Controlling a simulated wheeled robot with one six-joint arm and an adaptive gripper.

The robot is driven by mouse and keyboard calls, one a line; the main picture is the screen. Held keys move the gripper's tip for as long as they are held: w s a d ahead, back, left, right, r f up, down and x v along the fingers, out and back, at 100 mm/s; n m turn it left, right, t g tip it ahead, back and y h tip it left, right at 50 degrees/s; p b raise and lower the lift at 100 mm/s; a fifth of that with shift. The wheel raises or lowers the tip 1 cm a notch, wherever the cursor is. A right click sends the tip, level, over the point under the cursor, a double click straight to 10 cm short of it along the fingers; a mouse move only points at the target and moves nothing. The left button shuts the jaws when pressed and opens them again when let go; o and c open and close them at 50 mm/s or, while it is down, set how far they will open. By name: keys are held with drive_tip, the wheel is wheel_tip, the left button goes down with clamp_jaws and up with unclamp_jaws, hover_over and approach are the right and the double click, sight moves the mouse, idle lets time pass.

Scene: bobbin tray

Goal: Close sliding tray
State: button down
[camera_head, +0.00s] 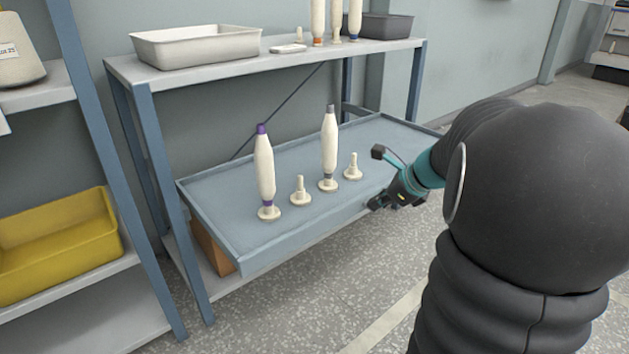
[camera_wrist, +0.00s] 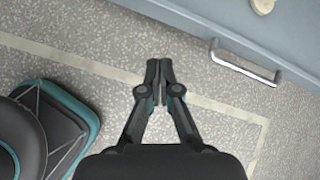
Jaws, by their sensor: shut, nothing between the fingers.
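The sliding tray (camera_head: 225,226) is blue-grey and sticks out from the shelf unit under its top board, pulled out toward me. Two bobbins, one purple-tipped (camera_head: 264,170) and one grey-tipped (camera_head: 329,147), stand upright on it, with two empty pegs (camera_head: 300,190) beside them. A silver bar handle (camera_wrist: 245,64) shows on the tray's front edge (camera_wrist: 205,22) in the wrist view. My gripper (camera_head: 378,204) is at the right of the tray's front. In the wrist view my gripper (camera_wrist: 160,66) is shut and empty over the floor, left of the handle and apart from it.
The top board (camera_head: 215,70) carries a white bin (camera_head: 196,46), a dark bin (camera_head: 385,26) and several bobbins. A yellow bin (camera_head: 60,243) sits on a shelf at the left. The speckled floor (camera_head: 330,290) in front of the tray is clear.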

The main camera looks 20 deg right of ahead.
drive_tip(key=w+d+f+m+t, duration=0.1)
drive_tip(key=w+d+f+m, duration=0.1)
drive_tip(key=d+m, duration=0.35)
drive_tip(key=b, duration=0.2)
approach(355, 204)
drive_tip(key=shift+n, duration=0.35)
drive_tip(key=x, duration=0.5)
drive_tip(key=shift+s+f, duration=0.1)
drive_tip(key=shift+f, duration=0.55)
drive_tip(key=shift+w+a, duration=0.15)
drive_tip(key=shift+w, duration=0.35)
drive_tip(key=shift+w+p, duration=0.1)
drive_tip(key=shift+p, duration=0.2)
